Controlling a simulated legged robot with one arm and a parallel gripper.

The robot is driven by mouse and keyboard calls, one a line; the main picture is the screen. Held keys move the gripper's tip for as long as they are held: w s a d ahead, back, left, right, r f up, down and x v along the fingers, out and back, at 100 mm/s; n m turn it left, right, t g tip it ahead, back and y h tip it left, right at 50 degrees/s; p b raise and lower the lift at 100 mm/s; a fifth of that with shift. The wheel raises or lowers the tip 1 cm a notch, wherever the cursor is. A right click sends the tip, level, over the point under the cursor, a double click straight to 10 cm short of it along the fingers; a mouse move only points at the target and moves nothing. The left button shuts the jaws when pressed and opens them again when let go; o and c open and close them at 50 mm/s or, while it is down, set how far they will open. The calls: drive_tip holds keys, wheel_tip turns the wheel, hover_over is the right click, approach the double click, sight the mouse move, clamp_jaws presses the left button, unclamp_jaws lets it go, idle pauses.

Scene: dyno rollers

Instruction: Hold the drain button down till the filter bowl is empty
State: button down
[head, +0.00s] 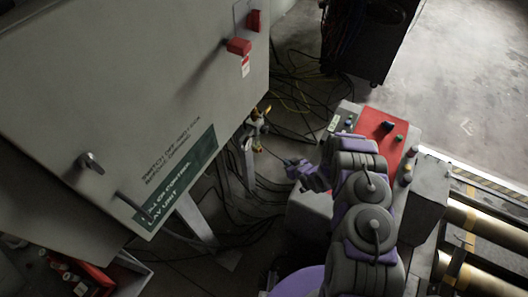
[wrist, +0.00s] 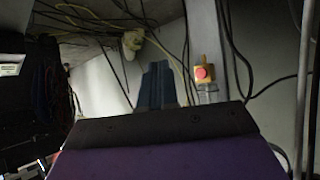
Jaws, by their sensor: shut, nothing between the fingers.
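In the wrist view, a brass block with a round red button (wrist: 203,73) on its face stands right of centre. A clear filter bowl (wrist: 208,96) adjoins it just below in the picture, partly hidden by my wrist; I cannot tell its liquid level. In the head view, the brass and clear filter assembly (head: 256,127) is small, beside the grey cabinet's leg. My gripper (wrist: 157,72) is shut and empty, its dark fingers together. They appear left of the button, with a gap in the picture. In the head view my gripper (head: 291,165) is right of and below the assembly, apart from it.
The grey cabinet (head: 120,80) fills the left, with a red switch (head: 238,46) and handles. Loose cables (head: 225,185) hang and lie around its legs. A console with a red panel (head: 380,130) and rollers (head: 490,230) are on the right.

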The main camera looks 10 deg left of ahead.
sight(261, 150)
drive_tip(key=w+a, duration=0.3)
drive_tip(key=a, duration=0.5)
drive_tip(key=shift+a+b, duration=0.3)
drive_tip(key=shift+b, duration=0.1)
drive_tip(key=shift+a, duration=0.15)
idle(1.9)
drive_tip(key=shift+w+a, duration=0.15)
drive_tip(key=shift+a, duration=0.1)
drive_tip(key=shift+w+a+r, duration=0.1)
drive_tip(key=shift+w+a, duration=0.05)
drive_tip(key=shift+a, duration=0.25)
idle(0.8)
drive_tip(key=shift+d, duration=0.1)
drive_tip(key=shift+s+d+p, duration=0.35)
drive_tip(key=shift+d, duration=0.35)
